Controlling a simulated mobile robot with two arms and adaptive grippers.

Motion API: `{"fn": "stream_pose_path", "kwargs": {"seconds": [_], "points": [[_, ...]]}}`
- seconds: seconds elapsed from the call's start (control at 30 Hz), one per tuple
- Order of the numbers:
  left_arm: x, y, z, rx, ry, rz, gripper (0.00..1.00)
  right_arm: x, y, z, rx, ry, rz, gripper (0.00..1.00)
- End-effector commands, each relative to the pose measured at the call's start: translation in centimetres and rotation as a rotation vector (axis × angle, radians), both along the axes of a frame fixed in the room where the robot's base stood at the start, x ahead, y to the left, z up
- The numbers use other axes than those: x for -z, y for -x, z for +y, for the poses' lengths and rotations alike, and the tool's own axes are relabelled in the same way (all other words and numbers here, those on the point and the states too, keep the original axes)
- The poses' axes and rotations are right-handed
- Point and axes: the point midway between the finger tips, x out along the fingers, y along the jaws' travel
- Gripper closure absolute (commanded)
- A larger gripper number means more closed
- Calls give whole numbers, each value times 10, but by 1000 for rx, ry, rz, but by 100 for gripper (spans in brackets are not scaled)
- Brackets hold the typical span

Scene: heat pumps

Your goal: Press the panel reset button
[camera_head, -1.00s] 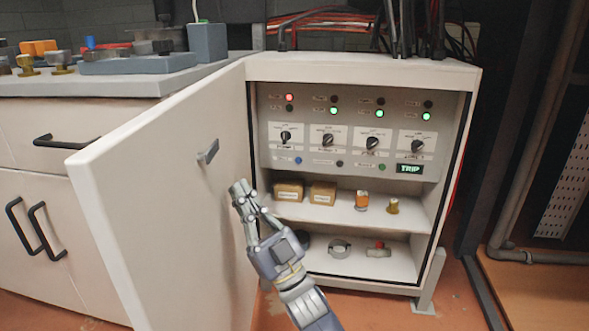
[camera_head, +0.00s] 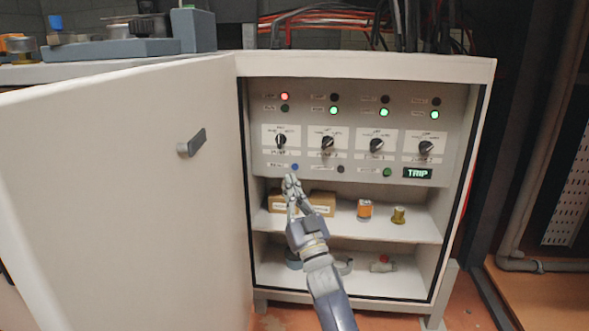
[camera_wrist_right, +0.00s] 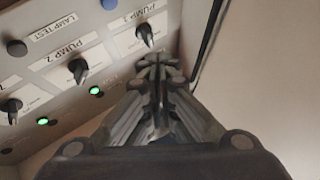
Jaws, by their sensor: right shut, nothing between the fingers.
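The control panel (camera_head: 355,130) is inside the open cabinet, above its shelves. A small blue button (camera_head: 295,167) sits at the panel's lower left, on the row whose label appears to read reset. In the right wrist view, which is turned over, the blue button (camera_wrist_right: 109,4) is cut by the top edge. My right gripper (camera_head: 291,180) is shut and empty, its fingertips appearing just below the blue button in the head view. I cannot tell the gap in depth, but I see no contact. My left gripper is not in view.
The open cabinet door (camera_head: 130,170) fills the left side. A dark lamp-test button (camera_head: 340,169), a green button (camera_head: 387,172) and several selector knobs (camera_head: 327,143) are close by. Boxes (camera_head: 322,203) and small fittings (camera_head: 364,209) stand on the shelf below. A display (camera_head: 417,173) reads TRIP.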

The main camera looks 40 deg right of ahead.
Motion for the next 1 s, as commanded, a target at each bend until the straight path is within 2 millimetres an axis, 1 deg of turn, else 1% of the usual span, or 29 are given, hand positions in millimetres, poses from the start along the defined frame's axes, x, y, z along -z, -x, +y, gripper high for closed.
{"fn": "stream_pose_path", "kwargs": {"seconds": [0.17, 0.33, 0.57, 0.7, 0.83, 1.0], "points": [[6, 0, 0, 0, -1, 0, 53, 2, -6, -6, 0, 2, -1, 100], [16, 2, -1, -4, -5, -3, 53, 3, -19, -24, 1, 4, -2, 100], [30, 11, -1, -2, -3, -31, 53, 3, -39, -49, 0, 3, -1, 100], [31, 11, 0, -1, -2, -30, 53, 1, -49, -60, -1, 1, 0, 100], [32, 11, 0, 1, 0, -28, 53, 0, -53, -66, 0, 2, 0, 100], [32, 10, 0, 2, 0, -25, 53, 0, -55, -68, -1, 2, 0, 100]]}}
